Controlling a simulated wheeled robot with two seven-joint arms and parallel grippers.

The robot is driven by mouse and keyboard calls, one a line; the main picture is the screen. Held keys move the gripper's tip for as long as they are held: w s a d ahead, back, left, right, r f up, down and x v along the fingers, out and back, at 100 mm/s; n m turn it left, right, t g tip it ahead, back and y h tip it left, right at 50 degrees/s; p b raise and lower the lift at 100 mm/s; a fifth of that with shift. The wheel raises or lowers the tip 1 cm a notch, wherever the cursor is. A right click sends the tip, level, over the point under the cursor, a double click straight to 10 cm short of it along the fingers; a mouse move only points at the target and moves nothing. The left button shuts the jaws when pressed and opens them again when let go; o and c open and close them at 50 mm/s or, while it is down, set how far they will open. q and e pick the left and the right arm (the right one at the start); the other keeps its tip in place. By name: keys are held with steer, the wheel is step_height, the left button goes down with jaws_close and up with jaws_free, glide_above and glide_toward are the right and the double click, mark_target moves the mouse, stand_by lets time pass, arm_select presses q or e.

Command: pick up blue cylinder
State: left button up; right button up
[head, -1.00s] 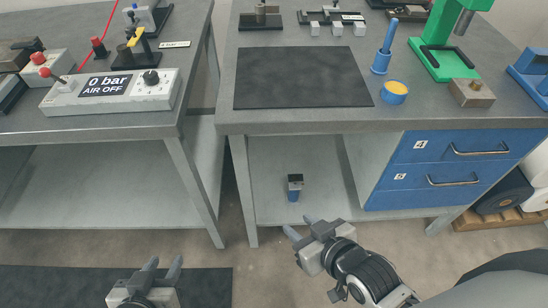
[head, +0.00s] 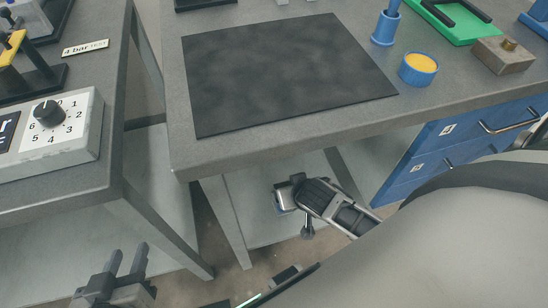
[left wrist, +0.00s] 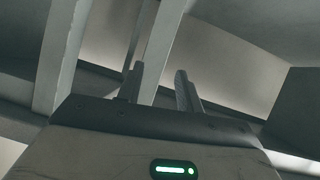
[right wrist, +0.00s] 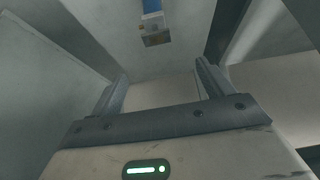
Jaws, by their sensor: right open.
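A blue cylinder (right wrist: 151,6) with a grey metal block (right wrist: 156,31) on its end shows at the top of the right wrist view, over the pale lower shelf. My right gripper (right wrist: 163,80) is open and empty, with the cylinder ahead of it and beyond its fingertips.
The bench (head: 250,146) overhangs my right arm. Its legs and the blue drawers (head: 422,170) flank the space below. On top lie a black mat (head: 285,72), a blue cup with a yellow inside (head: 418,69) and a blue holder (head: 385,28). A pressure panel (head: 62,135) stands left.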

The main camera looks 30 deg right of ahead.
steer(key=b+x, duration=0.4)
steer(key=x, duration=0.6)
steer(key=shift+w+d+f, duration=0.1)
steer(key=shift+d+f, duration=0.1)
steer(key=shift+f, duration=0.15)
steer(key=shift+w+f+b, duration=0.2)
steer(key=shift+f+b, duration=0.1)
steer(key=shift+f, duration=0.1)
steer(key=b+x, duration=0.1)
steer(key=x, duration=0.1)
steer(key=b+x, duration=0.1)
steer(key=x, duration=0.1)
steer(key=shift+s+d+f+b, duration=0.1)
steer(key=shift+s+f+b, duration=0.1)
steer(key=shift+f+b, duration=0.15)
steer(key=shift+f, duration=0.15)
steer(key=shift+w, duration=0.1)
steer(key=shift+c, duration=0.9)
steer(key=c, duration=1.5)
arm_select(q)
step_height(320, 180, down, 11)
steer(key=d+g, duration=0.2)
steer(key=shift+w+d+f+h, duration=0.2)
steer(key=shift+w+d+h, duration=0.1)
steer(key=shift+w+h, duration=0.15)
arm_select(e)
jaws_close()
